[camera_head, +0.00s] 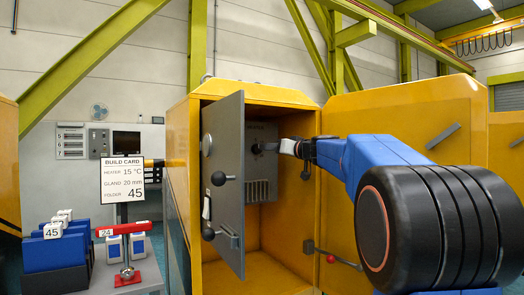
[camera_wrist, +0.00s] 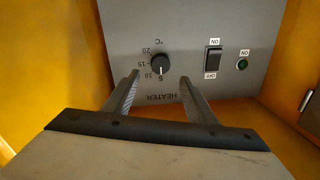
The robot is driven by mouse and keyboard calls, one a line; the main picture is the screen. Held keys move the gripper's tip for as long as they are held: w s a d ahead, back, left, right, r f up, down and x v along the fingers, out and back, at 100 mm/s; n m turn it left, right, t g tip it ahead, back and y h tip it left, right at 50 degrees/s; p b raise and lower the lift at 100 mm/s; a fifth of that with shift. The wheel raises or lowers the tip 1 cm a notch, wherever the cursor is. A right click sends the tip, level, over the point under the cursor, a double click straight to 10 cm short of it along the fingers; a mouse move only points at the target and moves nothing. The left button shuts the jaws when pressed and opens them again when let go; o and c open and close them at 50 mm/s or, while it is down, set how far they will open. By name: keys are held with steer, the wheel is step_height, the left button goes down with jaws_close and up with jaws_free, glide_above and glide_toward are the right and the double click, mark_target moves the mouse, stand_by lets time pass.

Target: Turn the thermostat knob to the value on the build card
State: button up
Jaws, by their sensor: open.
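The build card (camera_head: 123,182) in the head view reads heater 15 °C, gland 20 mm, folder 45. The heater panel (camera_wrist: 120,25) is inside the yellow cabinet (camera_head: 180,150). Its round black thermostat knob (camera_wrist: 160,63) has a white pointer that appears to point at 5. The scale shows 5, 10, 15 and 20 °C. My gripper (camera_wrist: 160,79) is open in front of the knob, one finger to each side of its lower end in the wrist view. I cannot tell whether the fingers touch it. In the head view my gripper (camera_head: 283,147) reaches into the cabinet.
An ON/OFF rocker switch (camera_wrist: 213,60) and a green lamp (camera_wrist: 242,64) sit right of the knob.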

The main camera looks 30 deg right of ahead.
mark_target(257, 149)
steer(key=w, duration=0.7)
steer(key=shift+w+a, duration=0.4)
steer(key=shift+c, duration=0.2)
steer(key=c, duration=1)
